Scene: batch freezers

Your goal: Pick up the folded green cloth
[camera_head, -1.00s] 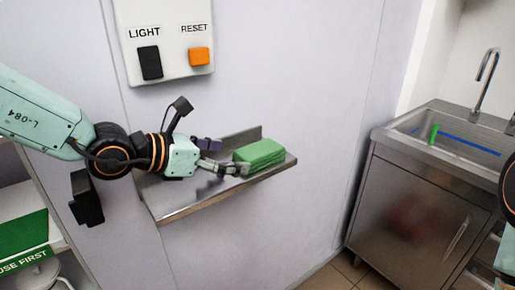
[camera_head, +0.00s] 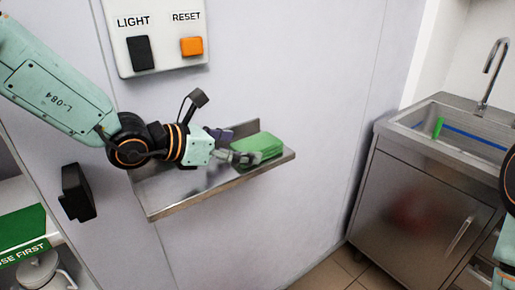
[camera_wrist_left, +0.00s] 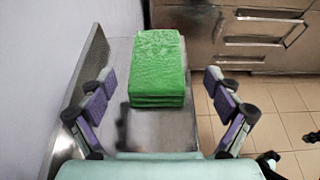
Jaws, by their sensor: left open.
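The folded green cloth (camera_head: 258,146) lies as a neat stack on the right part of a metal wall shelf (camera_head: 180,203). In the left wrist view the cloth (camera_wrist_left: 158,66) sits straight ahead, centred between the fingers. My left gripper (camera_head: 238,148) is open and level just above the shelf, pointing at the cloth's left end. In the left wrist view the fingers of my left gripper (camera_wrist_left: 160,112) stand wide on both sides, wider than the cloth, with a gap of bare shelf before its near edge. My right gripper is not in view.
A panel (camera_head: 158,35) with LIGHT and RESET switches is on the wall above the shelf. A steel sink cabinet (camera_head: 415,190) stands at right. A rack with a green sign (camera_head: 22,237) is at lower left. The shelf has a raised back edge along the wall.

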